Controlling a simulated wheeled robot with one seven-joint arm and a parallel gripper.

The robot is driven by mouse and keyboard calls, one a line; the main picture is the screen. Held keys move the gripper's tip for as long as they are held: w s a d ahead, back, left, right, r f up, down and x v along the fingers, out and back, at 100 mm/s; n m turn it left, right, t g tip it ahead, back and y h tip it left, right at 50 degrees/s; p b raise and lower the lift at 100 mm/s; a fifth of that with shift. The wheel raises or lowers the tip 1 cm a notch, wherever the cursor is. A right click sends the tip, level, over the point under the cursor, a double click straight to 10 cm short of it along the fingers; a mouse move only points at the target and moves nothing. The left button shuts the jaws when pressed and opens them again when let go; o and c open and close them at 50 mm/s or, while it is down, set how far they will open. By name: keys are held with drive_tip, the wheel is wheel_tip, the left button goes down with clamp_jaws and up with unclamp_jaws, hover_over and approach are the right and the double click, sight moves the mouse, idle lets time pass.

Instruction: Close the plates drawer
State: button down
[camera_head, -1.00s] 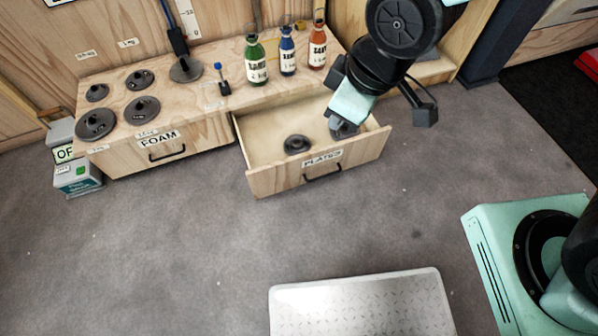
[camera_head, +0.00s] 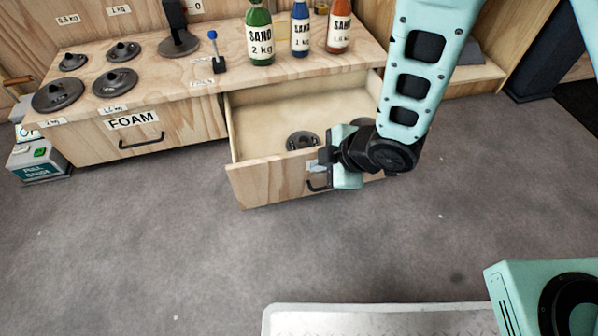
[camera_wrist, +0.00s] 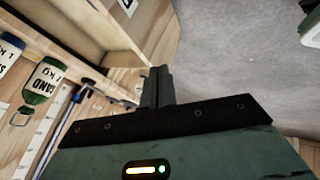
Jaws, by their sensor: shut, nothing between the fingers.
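The plates drawer (camera_head: 266,183) stands pulled out of the low wooden bench. A dark round plate (camera_head: 302,141) lies inside it near the front wall. My gripper (camera_head: 326,158) is at the drawer's front panel, over its label and right part of the handle (camera_head: 317,184). Its fingers are shut and empty. I cannot tell whether it touches the panel. A second dark round shape shows partly behind my wrist. In the wrist view, the shut fingers (camera_wrist: 157,86) point toward the pale wood of the drawer (camera_wrist: 105,32).
The closed foam drawer (camera_head: 125,137) is to the left. Several dark plates and green (camera_head: 260,38), blue (camera_head: 300,30) and orange (camera_head: 339,29) sand bottles stand on the bench top. A grey metal platform (camera_head: 380,318) lies in front. The floor between is clear.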

drive_tip(key=f, duration=0.2)
drive_tip(key=b, duration=0.8)
approach(285, 165)
drive_tip(key=x, duration=0.5)
drive_tip(key=shift+s+f, duration=0.2)
drive_tip(key=shift+w, duration=0.15)
